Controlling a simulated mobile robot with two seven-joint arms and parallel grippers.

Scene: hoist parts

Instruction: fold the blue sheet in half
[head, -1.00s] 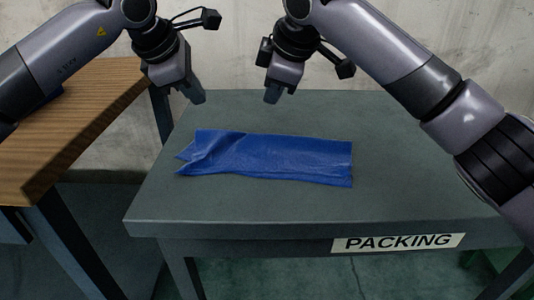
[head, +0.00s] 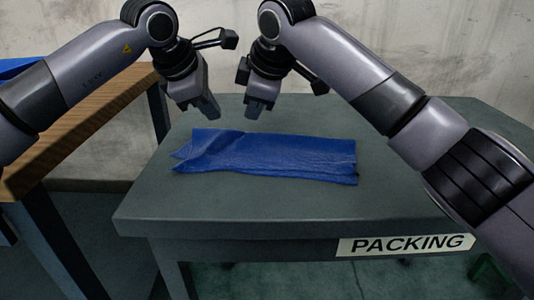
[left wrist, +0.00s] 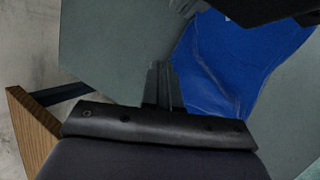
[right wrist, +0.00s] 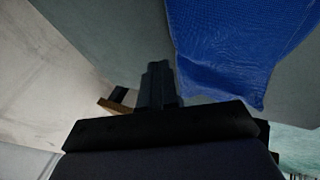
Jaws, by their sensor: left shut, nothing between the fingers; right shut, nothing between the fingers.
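The blue sheet (head: 275,158) lies on the grey-green packing table as a long narrow strip, with a wrinkled, uneven left end. It also shows in the left wrist view (left wrist: 225,60) and the right wrist view (right wrist: 235,45). My left gripper (head: 209,107) is shut and empty, above the table just behind the sheet's left part. My right gripper (head: 256,109) is shut and empty, behind the sheet's middle and above the table. The fingers of my left gripper (left wrist: 164,88) and right gripper (right wrist: 158,85) are together in their wrist views, apart from the sheet.
The packing table (head: 220,210) is bare around the sheet, with a PACKING label (head: 405,244) on its front edge. A wooden-topped table (head: 100,115) stands to the left, with something blue (head: 20,66) at its far left. A wall stands behind.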

